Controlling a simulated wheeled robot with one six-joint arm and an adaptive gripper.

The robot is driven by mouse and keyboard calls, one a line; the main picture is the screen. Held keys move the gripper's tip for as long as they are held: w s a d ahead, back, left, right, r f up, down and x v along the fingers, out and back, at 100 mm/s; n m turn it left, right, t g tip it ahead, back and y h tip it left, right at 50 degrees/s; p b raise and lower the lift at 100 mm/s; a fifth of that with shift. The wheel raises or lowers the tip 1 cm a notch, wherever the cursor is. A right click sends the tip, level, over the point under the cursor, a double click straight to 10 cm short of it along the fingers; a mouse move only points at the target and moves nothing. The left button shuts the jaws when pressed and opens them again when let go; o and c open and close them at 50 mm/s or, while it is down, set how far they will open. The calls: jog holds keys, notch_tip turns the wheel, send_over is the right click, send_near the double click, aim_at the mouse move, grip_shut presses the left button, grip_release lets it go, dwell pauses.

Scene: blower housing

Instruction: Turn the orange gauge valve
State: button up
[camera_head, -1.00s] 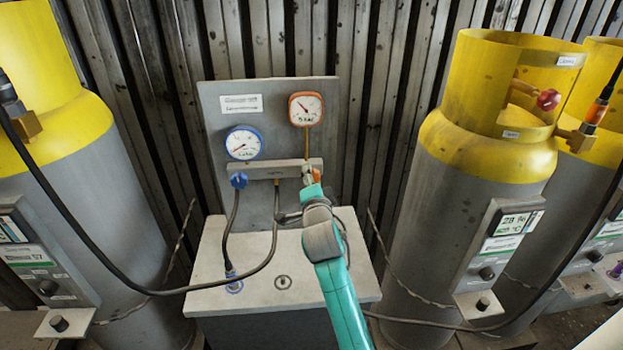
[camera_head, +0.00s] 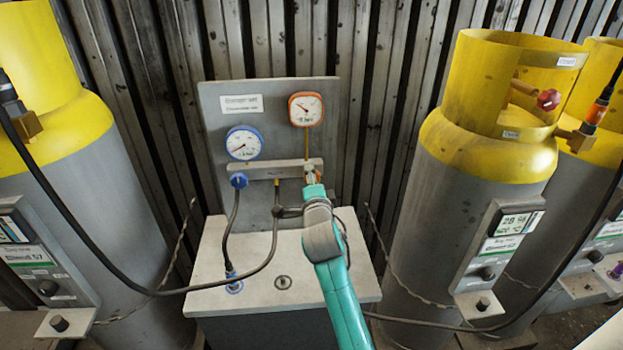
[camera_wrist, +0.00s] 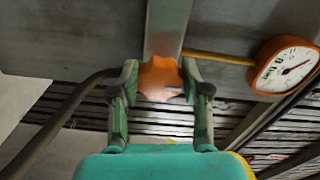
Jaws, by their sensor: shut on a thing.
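The orange gauge valve is a small lobed knob (camera_wrist: 160,78) in the wrist view, at the end of the grey manifold bar (camera_head: 265,170). My gripper (camera_wrist: 160,92) has one finger on each side of the knob and is shut on it. In the head view my gripper (camera_head: 311,178) reaches the right end of the bar and hides most of the knob. The orange-rimmed gauge (camera_head: 306,109) sits above it on the grey panel and also shows in the wrist view (camera_wrist: 285,68).
A blue-rimmed gauge (camera_head: 244,143) and blue knob (camera_head: 239,181) are to the left. Black hoses (camera_head: 235,230) hang over the grey box top (camera_head: 215,262). Yellow-topped grey cylinders (camera_head: 470,190) stand on both sides. A corrugated wall is behind.

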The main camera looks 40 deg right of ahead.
jog(key=o, duration=1.2)
jog(key=shift+c, duration=0.2)
jog(key=shift+s, duration=0.1)
jog(key=v, duration=1.2)
jog(key=s+a+f+n+y, duration=0.6)
jog(key=s+a+f+n, duration=0.65)
jog(key=s+f, duration=0.25)
jog(key=s+a+n+y, duration=0.2)
jog(key=s+n, duration=0.3)
jog(key=s, duration=0.7)
jog(key=s+a+n+y, duration=0.2)
jog(key=s+a+n, duration=0.3)
jog(key=s, duration=0.7)
jog(key=shift+s+f, duration=0.2)
jog(key=shift+s, duration=0.15)
